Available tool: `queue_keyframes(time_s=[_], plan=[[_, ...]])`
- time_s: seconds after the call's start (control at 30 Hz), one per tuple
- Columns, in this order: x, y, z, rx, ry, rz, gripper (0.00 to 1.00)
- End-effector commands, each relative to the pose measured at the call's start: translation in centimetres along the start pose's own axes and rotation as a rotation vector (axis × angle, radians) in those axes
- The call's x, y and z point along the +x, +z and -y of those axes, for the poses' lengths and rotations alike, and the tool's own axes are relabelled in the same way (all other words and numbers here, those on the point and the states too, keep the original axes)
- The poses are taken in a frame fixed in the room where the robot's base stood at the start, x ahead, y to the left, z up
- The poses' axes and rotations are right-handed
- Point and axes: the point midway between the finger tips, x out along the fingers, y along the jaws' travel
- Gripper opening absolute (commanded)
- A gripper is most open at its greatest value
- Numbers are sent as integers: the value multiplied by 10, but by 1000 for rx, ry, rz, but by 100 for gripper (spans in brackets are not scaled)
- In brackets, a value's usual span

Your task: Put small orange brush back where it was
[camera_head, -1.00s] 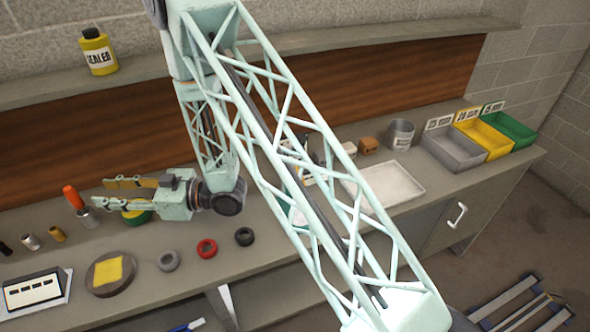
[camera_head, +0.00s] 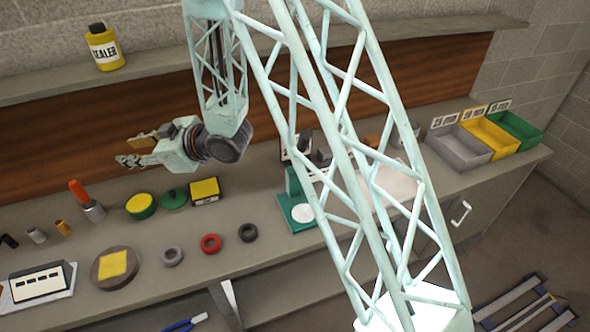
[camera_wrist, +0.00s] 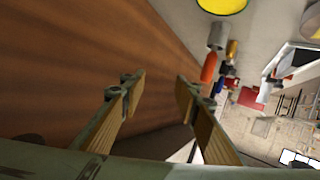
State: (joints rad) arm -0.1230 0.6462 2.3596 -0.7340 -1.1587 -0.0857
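A small orange-handled item (camera_head: 78,189), which seems to be the brush, stands tilted on the bench at the left, its lower end at a grey metal cylinder (camera_head: 93,211). I cannot tell whether the cylinder is a holder or part of it, and no bristles show. The orange item also shows in the wrist view (camera_wrist: 209,67). My gripper (camera_head: 133,150) is raised near the brown back panel, right of and above the orange item, clear of it. In the wrist view its fingers (camera_wrist: 157,84) are apart with nothing between them.
Several rings lie in front. A sealer bottle (camera_head: 105,48) stands on the upper shelf. A green stand (camera_head: 294,216) is near mid-bench.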

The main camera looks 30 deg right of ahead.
Motion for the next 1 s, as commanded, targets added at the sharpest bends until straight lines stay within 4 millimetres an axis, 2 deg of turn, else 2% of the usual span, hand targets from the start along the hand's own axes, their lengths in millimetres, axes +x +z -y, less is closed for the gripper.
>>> queue_keyframes(time_s=[0.47,0.7,1.0], plan=[[-58,-21,-53,-14,140,176,29],[-95,-29,-74,1,211,262,29],[-149,-39,-92,36,296,363,29]])
